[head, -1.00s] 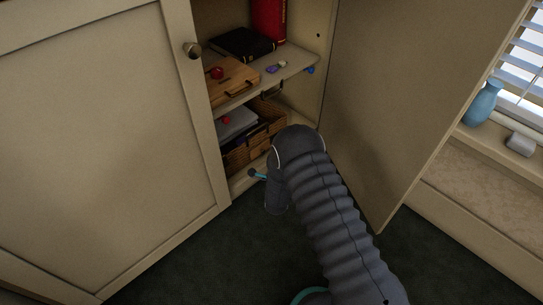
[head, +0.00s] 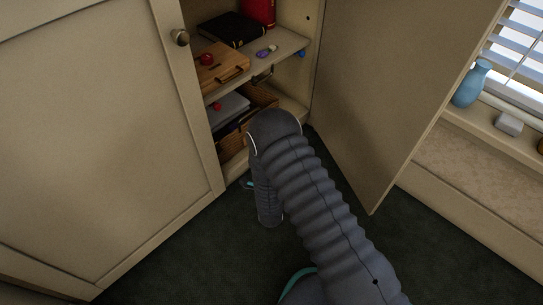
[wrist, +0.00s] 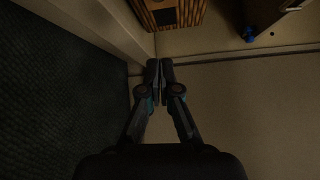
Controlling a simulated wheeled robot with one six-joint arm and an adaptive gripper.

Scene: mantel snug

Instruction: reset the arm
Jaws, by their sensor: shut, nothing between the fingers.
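My gripper (wrist: 160,82) shows in the wrist view with its two dark fingers together and nothing between them. It is in front of the open cabinet, near the lower edge of its opening. In the head view my grey ribbed arm reaches toward the cabinet, and the arm hides most of the gripper. The cabinet's right door (head: 398,95) stands open and its left door (head: 95,140) is shut.
The cabinet shelf (head: 285,45) holds a wooden box (head: 222,66) with a red object on it, a black book (head: 232,29) and small items. A basket (head: 262,98) stands below. A blue vase (head: 470,85) stands on the right ledge. Dark carpet (head: 185,260) is clear at lower left.

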